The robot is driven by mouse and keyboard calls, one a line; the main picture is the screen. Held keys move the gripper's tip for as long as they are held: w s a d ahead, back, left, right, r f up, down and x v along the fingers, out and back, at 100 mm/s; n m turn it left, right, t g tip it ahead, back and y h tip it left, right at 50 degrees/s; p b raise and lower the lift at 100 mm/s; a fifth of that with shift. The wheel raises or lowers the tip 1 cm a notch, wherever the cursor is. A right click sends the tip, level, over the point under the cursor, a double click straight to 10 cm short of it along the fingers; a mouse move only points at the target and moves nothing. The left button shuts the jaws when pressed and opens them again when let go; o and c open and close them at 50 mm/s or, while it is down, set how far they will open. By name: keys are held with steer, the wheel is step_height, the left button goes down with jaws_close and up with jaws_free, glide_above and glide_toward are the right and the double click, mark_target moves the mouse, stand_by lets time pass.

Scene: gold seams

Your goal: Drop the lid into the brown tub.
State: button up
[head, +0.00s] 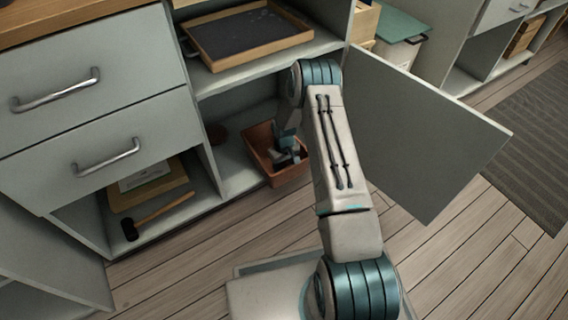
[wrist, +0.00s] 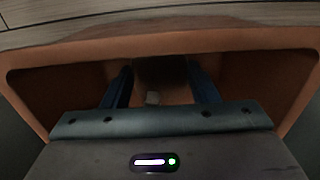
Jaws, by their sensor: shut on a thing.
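The brown tub (head: 258,143) stands on the bottom shelf of the open cabinet, and its rim fills much of the wrist view (wrist: 225,40). My gripper (head: 288,157) points down into the tub. Its two blue fingers (wrist: 160,88) show in the wrist view, inside the tub's rim. They are shut on a dark brown thing (wrist: 160,70), which I take to be the lid; it is dim and mostly hidden. I cannot tell whether it touches the tub's floor. A small pale spot shows beside it.
A wooden tray (head: 250,35) is on the shelf above. The open cabinet door (head: 415,130) stands right of my arm. A mallet (head: 155,215) lies in the left compartment.

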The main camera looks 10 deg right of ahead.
steer(key=shift+f, duration=0.3)
steer(key=o, duration=0.9)
steer(key=shift+r, duration=0.1)
step_height(320, 180, up, 13)
steer(key=p, duration=0.5)
